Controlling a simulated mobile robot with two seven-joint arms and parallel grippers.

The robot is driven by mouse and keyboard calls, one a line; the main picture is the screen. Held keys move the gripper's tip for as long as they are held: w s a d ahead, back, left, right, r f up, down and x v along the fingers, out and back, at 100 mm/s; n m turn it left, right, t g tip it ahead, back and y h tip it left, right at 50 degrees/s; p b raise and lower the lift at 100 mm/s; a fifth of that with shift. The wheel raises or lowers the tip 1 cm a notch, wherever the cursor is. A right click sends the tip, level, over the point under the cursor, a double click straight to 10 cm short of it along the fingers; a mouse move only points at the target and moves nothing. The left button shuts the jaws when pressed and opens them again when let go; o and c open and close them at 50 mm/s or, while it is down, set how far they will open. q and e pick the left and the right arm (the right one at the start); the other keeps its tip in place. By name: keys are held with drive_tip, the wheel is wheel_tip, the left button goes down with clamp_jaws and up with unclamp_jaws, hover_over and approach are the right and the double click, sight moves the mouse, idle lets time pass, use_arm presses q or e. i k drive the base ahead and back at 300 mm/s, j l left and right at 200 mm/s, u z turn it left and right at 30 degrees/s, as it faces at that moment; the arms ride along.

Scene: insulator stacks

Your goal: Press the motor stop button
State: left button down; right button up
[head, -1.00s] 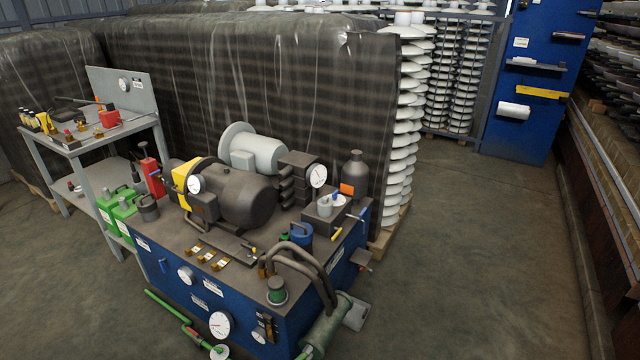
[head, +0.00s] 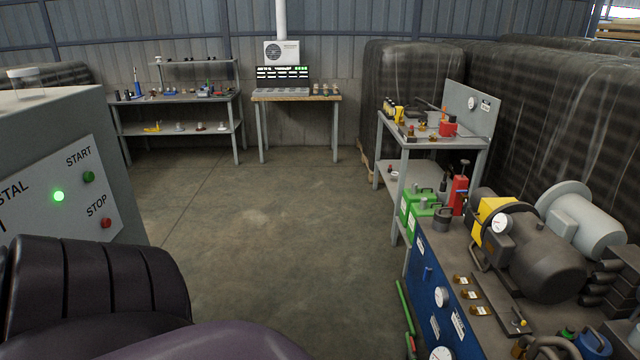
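A red stop button (head: 106,223) sits on the light panel (head: 60,205) of a grey cabinet at the left of the head view, under the word STOP. A green start button (head: 88,177) is above it, under the word START. A lit green lamp (head: 58,196) is to their left. The panel's left part is cut off by the frame edge. Dark rounded shapes, probably parts of my own arm, fill the bottom left and hide the cabinet's lower part. Neither gripper shows.
The blue hydraulic unit (head: 427,285) with a dark motor (head: 545,262) stands at the right. A grey cart (head: 440,143) with tools is behind it. Benches (head: 180,98) line the back wall. The floor (head: 270,220) between cabinet and unit is clear.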

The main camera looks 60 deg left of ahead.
sight(106, 223)
drive_tip(key=u, duration=3.35)
